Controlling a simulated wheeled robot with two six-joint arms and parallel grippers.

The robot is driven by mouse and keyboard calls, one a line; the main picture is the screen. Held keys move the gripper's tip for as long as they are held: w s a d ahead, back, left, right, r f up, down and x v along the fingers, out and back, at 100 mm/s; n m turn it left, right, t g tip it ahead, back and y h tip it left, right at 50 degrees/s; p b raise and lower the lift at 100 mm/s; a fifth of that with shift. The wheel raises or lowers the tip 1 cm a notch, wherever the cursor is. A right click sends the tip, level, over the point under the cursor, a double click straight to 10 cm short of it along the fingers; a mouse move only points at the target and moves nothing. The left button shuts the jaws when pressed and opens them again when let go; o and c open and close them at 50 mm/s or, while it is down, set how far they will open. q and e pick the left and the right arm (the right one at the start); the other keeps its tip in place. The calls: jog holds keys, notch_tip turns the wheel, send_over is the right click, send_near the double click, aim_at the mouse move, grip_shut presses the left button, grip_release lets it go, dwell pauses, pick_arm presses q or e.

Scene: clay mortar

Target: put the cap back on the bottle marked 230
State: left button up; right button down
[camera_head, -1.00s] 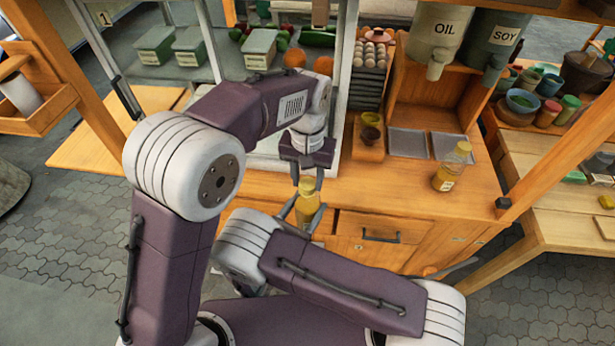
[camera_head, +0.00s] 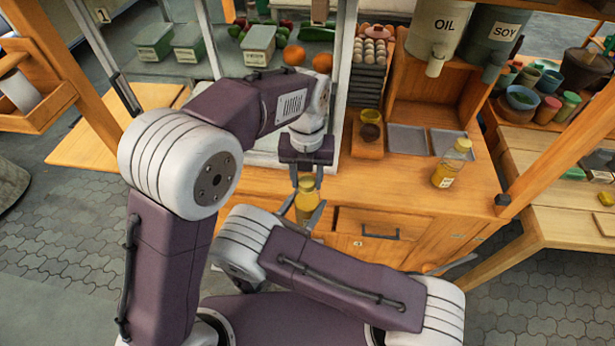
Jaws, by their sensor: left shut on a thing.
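A bottle with yellow contents (camera_head: 306,205) is upright in the air in front of the counter. My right gripper (camera_head: 304,215) has its grey fingers on either side of the bottle's body and holds it. My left gripper (camera_head: 307,175) points down right over the bottle, its fingers shut around a small yellowish cap (camera_head: 306,183) at the bottle's top. I cannot tell whether the cap is seated on the neck. The held bottle's marking cannot be read. A second yellow bottle (camera_head: 445,174) with a pale cap and white label stands on the counter to the right.
Behind are shallow metal trays (camera_head: 407,141), a small wooden tray (camera_head: 367,149) with jars, and oil and soy dispensers. A glass-sided case post (camera_head: 338,95) stands close behind my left gripper.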

pick_arm(q)
jog(key=shift+m, duration=0.3)
jog(key=o, duration=1.3)
jog(key=shift+r, duration=2.25)
jog(key=shift+c, duration=0.3)
